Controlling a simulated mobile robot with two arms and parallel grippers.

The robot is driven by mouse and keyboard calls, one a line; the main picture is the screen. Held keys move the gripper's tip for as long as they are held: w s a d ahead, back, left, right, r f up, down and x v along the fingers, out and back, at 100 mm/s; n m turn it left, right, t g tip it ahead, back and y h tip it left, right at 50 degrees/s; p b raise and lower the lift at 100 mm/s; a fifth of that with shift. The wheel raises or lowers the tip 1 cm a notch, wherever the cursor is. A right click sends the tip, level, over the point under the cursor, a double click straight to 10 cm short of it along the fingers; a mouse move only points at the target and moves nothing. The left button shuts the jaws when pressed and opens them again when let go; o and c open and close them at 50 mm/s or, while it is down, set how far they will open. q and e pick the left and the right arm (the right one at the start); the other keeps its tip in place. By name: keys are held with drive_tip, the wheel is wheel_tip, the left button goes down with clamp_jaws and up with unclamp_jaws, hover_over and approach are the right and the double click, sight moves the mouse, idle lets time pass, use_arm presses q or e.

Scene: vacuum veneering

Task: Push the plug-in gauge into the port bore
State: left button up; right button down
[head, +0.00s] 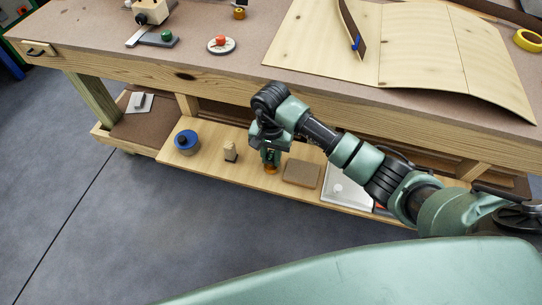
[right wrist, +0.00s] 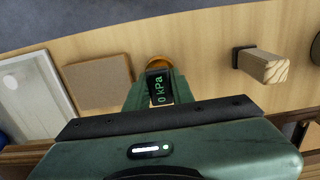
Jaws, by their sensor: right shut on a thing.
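My right gripper (head: 270,157) points down over the lower shelf of the bench. It is shut on the plug-in gauge (right wrist: 159,87), a dark body whose display reads "0 kPa" in the right wrist view. An orange-brown round piece (right wrist: 158,62) shows just beyond the gauge, and also below the fingertips in the head view (head: 271,170). I cannot tell whether it is part of the gauge or a stand under it. On the benchtop is a white disc with a red top (head: 221,44) and a small brass fitting (head: 239,13). No port bore can be made out. My left gripper is out of view.
The lower shelf (head: 210,160) holds a blue-topped round tin (head: 187,141), a wooden block tool (head: 231,151), a brown block (head: 301,173) and a white tray (head: 347,192). The bench's front edge overhangs the shelf. Veneer sheets (head: 410,48) cover the benchtop's right side.

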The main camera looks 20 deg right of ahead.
sight(271, 156)
drive_tip(key=shift+r, duration=0.15)
drive_tip(key=shift+r+p, duration=1.1)
drive_tip(key=shift+r, duration=0.65)
